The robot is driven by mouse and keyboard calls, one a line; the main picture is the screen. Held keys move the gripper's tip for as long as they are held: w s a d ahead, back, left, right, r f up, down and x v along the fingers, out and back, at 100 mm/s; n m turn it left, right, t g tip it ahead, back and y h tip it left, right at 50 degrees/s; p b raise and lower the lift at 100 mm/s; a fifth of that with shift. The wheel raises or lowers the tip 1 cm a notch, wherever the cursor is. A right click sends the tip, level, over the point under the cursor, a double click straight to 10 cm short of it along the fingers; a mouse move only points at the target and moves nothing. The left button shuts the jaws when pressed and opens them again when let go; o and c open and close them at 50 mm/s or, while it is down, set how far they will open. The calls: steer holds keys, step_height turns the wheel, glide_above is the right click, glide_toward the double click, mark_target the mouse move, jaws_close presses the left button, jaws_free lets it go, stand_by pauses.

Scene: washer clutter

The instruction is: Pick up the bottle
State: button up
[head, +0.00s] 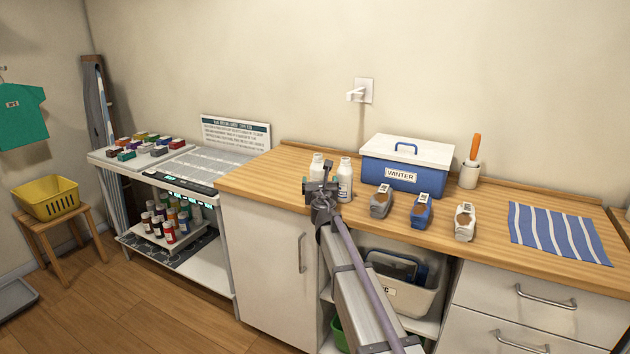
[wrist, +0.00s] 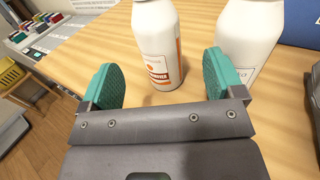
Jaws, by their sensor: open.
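Two white bottles stand upright on the wooden counter. The left bottle (head: 317,167) has an orange-marked label and shows in the wrist view (wrist: 157,45) just beyond the opening between my fingers. The other bottle (head: 345,178) is to its right, and in the wrist view (wrist: 248,38) it is behind my right finger, partly covered by it. My gripper (wrist: 162,82) is open and empty, with teal pads spread apart. In the head view my gripper (head: 321,187) is in front of the bottles and hides part of them.
A blue box with a white lid (head: 405,164), marked WINTER, stands right of the bottles. Several small grey and blue items, including a blue one (head: 421,211), sit in front of it. A striped cloth (head: 558,234) lies at the right. The counter (head: 262,180) is clear left of the bottles.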

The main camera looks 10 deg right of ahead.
mark_target(318, 177)
steer(key=w, duration=0.7)
steer(key=shift+w+d, duration=0.15)
steer(key=shift+d, duration=0.15)
steer(key=c, duration=1.1)
steer(key=shift+c, duration=0.2)
step_height(318, 177, up, 10)
steer(key=p, duration=1)
steer(key=shift+r, duration=0.15)
steer(key=shift+f, duration=0.2)
